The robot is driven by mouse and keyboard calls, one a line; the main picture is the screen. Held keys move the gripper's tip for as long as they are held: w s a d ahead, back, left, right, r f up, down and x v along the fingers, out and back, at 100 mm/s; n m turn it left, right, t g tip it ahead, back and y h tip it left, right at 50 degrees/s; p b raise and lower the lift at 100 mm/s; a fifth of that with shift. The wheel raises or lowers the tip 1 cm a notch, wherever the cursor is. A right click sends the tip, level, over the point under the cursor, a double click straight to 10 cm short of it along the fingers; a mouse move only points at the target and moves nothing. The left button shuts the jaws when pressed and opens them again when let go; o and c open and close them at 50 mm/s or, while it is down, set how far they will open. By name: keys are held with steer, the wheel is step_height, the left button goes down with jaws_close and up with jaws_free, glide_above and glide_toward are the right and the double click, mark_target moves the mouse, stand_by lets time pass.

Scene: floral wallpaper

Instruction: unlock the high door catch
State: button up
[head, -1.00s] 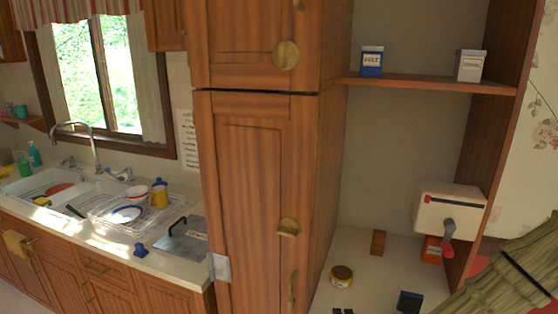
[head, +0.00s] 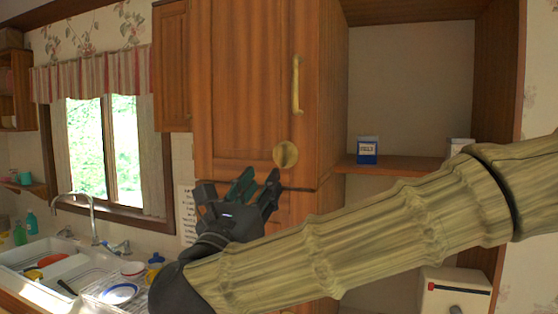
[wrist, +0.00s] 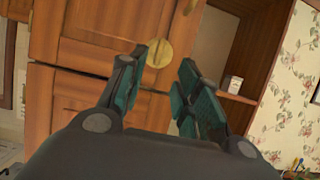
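The high door catch is a round brass disc (head: 286,155) at the lower right corner of the upper cupboard door (head: 238,85). It also shows in the wrist view (wrist: 159,53), just beyond and between my fingertips. My gripper (head: 258,180) is open and empty, with its fingers pointing up, just below and left of the catch in the head view. No contact with the catch can be made out. A vertical brass handle (head: 296,85) is on the same door, above the catch. The lower door is mostly hidden behind my arm.
To the right is an open shelf (head: 390,168) with a blue-and-white salt box (head: 367,150) and a partly hidden white box (head: 459,147). A white box-like device (head: 452,292) is below it. The sink (head: 50,268) and dish rack are at the left.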

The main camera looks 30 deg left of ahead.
mark_target(280, 157)
steer(key=p+x, duration=0.5)
steer(key=x, duration=0.4)
steer(key=shift+s, duration=0.1)
steer(key=shift+p+x, duration=0.55)
steer(key=shift+x, duration=0.3)
steer(key=shift+f, duration=0.1)
steer(key=shift+c, duration=0.2)
jaws_close()
